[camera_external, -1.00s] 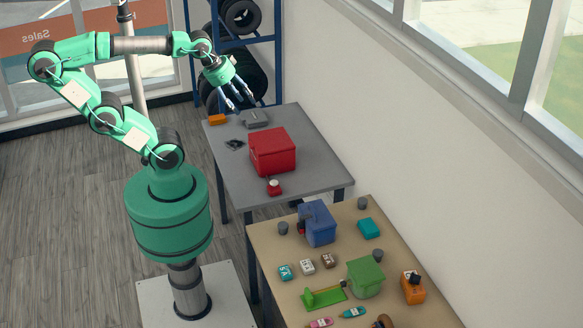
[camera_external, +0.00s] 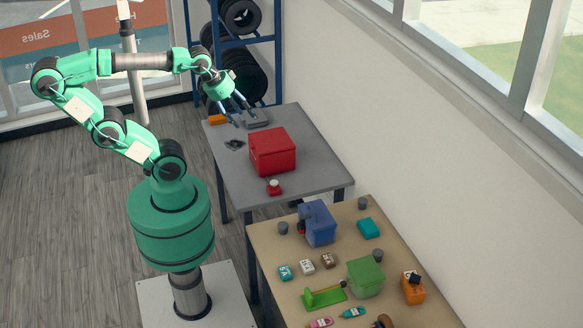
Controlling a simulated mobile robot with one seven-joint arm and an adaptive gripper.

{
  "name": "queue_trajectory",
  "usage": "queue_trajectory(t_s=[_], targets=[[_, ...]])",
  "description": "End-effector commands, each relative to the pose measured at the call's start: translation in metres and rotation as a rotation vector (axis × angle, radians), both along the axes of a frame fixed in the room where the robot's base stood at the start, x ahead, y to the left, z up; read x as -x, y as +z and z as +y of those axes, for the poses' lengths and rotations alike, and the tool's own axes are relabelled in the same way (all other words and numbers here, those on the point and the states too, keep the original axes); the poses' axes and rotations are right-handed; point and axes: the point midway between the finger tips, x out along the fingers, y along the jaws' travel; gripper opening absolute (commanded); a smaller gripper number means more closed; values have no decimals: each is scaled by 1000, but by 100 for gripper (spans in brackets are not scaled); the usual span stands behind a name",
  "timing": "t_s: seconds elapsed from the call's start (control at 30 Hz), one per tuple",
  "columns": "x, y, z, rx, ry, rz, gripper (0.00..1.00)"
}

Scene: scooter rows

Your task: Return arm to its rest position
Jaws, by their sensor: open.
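My green arm stands on its pedestal at the left, bent at the elbow, with its forearm reaching right toward the far end of the grey table (camera_external: 205,165). My gripper (camera_external: 236,112) hangs above that far end, fingers pointing down and to the right. Its fingers are spread and nothing shows between them. In the picture the fingers overlap the small grey item (camera_external: 256,117); I cannot tell the height between them. The orange block (camera_external: 217,120) lies just left of the fingertips.
A red box (camera_external: 272,150) and a small red item (camera_external: 274,187) sit on the grey table. The tan table (camera_external: 275,250) in front holds a blue bin (camera_external: 318,223), a green bin (camera_external: 365,277) and several small items. A tire rack (camera_external: 278,60) stands behind my gripper.

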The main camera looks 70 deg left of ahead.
Motion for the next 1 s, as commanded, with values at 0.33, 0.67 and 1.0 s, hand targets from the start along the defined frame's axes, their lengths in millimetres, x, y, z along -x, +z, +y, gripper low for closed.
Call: queue_trajectory(t_s=[0.33,0.67,1.0], targets=[[0,-52,0,0,0,0,51],[0,-55,0,0,0,-1,51],[0,-55,0,0,0,0,51]])
